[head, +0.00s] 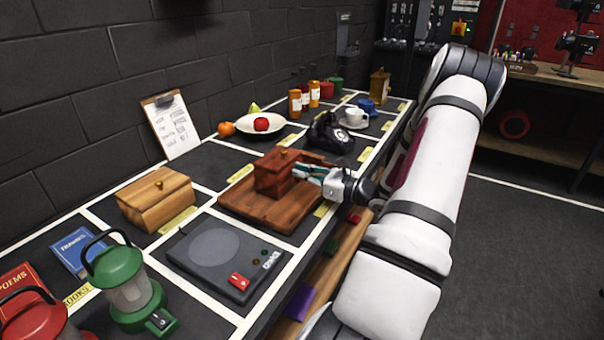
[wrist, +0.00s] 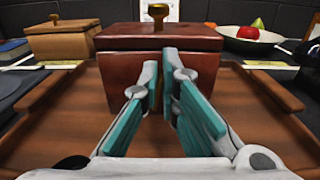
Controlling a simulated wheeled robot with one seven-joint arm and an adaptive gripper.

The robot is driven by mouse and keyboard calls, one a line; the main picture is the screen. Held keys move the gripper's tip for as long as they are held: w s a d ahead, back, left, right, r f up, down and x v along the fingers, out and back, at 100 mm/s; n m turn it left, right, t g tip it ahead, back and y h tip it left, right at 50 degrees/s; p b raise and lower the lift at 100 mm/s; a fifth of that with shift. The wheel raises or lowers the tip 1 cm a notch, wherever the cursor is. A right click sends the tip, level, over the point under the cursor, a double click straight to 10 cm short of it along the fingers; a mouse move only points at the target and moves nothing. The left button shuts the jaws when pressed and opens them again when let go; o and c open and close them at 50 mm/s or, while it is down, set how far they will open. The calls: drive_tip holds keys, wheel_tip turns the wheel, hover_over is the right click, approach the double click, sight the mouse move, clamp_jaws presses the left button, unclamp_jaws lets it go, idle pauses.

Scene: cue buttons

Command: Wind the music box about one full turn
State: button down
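A dark red wooden box (head: 270,178) with a brass knob on its lid stands on a brown wooden tray (head: 245,208); it looks like the music box. In the wrist view the box (wrist: 120,75) is straight ahead, its lid closed and the brass knob (wrist: 158,13) on top. My gripper (head: 304,171) is at the box's right side in the head view. In the wrist view its teal-padded fingertips (wrist: 161,85) point at the box's near face with a narrow gap between them. I see nothing held in the gap. No crank or key is visible; the fingers may hide one.
A light wooden box (head: 150,205) and a grey flat device (head: 228,258) with a red switch lie nearer. A green lantern (head: 125,285) stands at front left. A black telephone (head: 332,135) and a fruit plate (head: 275,128) are behind the box.

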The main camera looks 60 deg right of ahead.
drive_tip(key=shift+m+p, duration=0.3)
drive_tip(key=shift+p, duration=0.1)
drive_tip(key=m+p, duration=0.1)
drive_tip(key=m, duration=0.1)
drive_tip(key=m+p, duration=0.1)
drive_tip(key=p, duration=0.1)
drive_tip(key=shift+d+r+m, duration=0.1)
drive_tip(key=shift+d+m, duration=0.25)
drive_tip(key=shift+m, duration=0.05)
drive_tip(key=m+p, duration=0.1)
drive_tip(key=m, duration=0.1)
drive_tip(key=m+p, duration=0.2)
drive_tip(key=m, duration=0.1)
drive_tip(key=shift+d+f+m, duration=0.3)
drive_tip(key=shift+d, duration=0.05)
drive_tip(key=m, duration=0.1)
drive_tip(key=m+p, duration=0.1)
drive_tip(key=m, duration=0.1)
drive_tip(key=shift+d+f+p, duration=0.15)
drive_tip(key=shift+f+p, duration=0.05)
drive_tip(key=shift+p, duration=0.1)
drive_tip(key=shift+w+f+m+p, duration=0.1)
drive_tip(key=shift+f+m+p, duration=0.15)
drive_tip(key=shift+m, duration=0.95)
drive_tip(key=shift+f+m+p, duration=0.15)
drive_tip(key=shift+m+p, duration=0.1)
drive_tip(key=shift+m, duration=0.95)
drive_tip(key=shift+d, duration=0.1)
drive_tip(key=c, duration=1.8)
unclamp_jaws()
